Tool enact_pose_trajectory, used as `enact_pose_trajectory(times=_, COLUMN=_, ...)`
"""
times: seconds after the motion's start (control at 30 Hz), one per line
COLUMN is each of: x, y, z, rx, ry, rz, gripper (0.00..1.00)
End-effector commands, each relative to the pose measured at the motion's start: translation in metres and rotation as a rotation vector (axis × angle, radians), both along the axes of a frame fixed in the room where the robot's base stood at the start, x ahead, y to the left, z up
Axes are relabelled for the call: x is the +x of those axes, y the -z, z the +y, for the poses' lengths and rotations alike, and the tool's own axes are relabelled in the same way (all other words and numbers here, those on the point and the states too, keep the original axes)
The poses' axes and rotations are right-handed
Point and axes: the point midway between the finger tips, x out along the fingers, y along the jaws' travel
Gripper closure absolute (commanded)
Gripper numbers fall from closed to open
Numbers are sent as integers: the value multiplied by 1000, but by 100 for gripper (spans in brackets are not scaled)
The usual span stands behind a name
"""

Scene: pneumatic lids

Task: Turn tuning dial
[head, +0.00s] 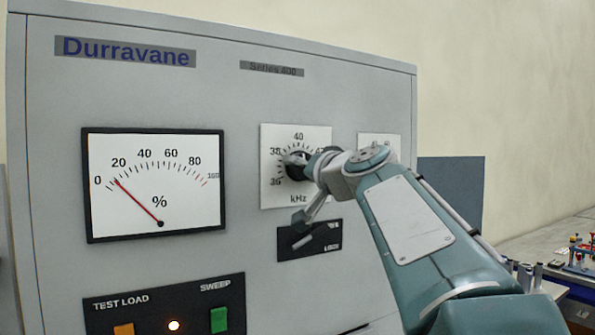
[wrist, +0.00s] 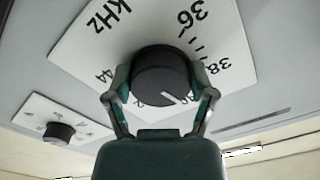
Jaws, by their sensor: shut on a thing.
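The tuning dial is a round black knob (head: 295,166) on a white kHz scale plate (head: 283,188) on the grey panel. It also shows in the wrist view, as a dark knob (wrist: 162,72) with a white pointer line towards the picture's bottom. My gripper (head: 311,168) is shut on the dial, with one finger on each side of it in the wrist view (wrist: 160,84). The exact reading is unclear, as my gripper covers part of the scale. The percent meter (head: 155,185) has its red needle just below 20.
Below the dial is a black plate with a lever (head: 303,238) and partly hidden lettering. A TEST LOAD and SWEEP panel (head: 160,310) has a lit lamp, an orange button and a green button. A second knob (wrist: 59,131) sits beside the dial. A bench with small parts stands far right.

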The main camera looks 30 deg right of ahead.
Motion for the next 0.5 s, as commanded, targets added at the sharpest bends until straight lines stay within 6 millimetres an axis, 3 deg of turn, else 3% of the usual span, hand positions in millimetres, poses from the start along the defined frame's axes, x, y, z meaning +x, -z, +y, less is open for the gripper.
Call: enact_pose_trajectory(times=0.5, x=1, y=0, z=2, rx=490, ry=-1, rz=21, gripper=76)
